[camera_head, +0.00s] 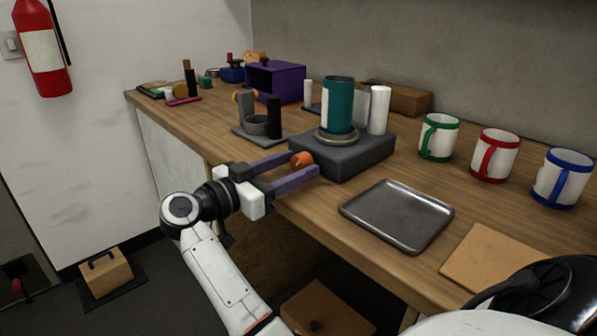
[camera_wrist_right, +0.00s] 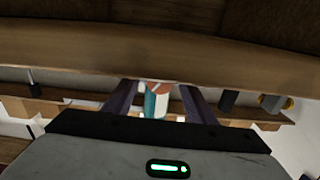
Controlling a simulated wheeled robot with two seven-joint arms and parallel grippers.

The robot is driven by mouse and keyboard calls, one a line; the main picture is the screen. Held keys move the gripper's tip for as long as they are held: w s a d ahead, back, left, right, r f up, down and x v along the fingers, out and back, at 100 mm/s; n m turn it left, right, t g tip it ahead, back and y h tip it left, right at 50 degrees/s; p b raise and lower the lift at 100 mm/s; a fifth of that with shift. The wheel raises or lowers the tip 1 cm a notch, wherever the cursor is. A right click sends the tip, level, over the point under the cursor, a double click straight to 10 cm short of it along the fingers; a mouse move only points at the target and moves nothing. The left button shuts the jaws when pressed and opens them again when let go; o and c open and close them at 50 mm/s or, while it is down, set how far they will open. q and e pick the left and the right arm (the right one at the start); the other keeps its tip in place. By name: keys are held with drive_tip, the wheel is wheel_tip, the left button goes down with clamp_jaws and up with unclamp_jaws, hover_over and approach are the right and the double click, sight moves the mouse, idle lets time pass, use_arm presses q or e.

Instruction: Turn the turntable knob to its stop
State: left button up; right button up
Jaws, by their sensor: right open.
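The turntable (camera_head: 355,155) is a dark grey block with a round disc on top, near the counter's front edge. A teal-and-white cylinder (camera_head: 339,105) stands upright on the disc. The orange knob (camera_head: 301,159) sticks out of the block's front left side. My right gripper (camera_head: 306,163) is open, its two purple fingers pointing at the block, with the knob between the tips. In the wrist view, my right gripper (camera_wrist_right: 158,92) shows both fingers apart, with an orange patch between them; contact cannot be told. My left gripper is not in view.
A metal tray (camera_head: 397,214) lies right of the turntable, near the front edge. Green, red and blue mugs, the red one (camera_head: 495,155) in the middle, stand farther right. A grey fixture (camera_head: 257,127) and purple box (camera_head: 275,82) stand behind the gripper.

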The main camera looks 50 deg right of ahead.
drive_tip(key=shift+d, duration=0.2)
drive_tip(key=shift+c, duration=0.4)
drive_tip(key=c, duration=1)
drive_tip(key=shift+o, duration=0.2)
drive_tip(key=shift+a+r+m+p, duration=0.1)
drive_tip(key=shift+m+p, duration=0.5)
drive_tip(key=shift+m, duration=0.5)
drive_tip(key=shift+m+p, duration=0.35)
drive_tip(key=shift+m, duration=0.65)
drive_tip(key=o, duration=1)
drive_tip(key=shift+o, duration=0.2)
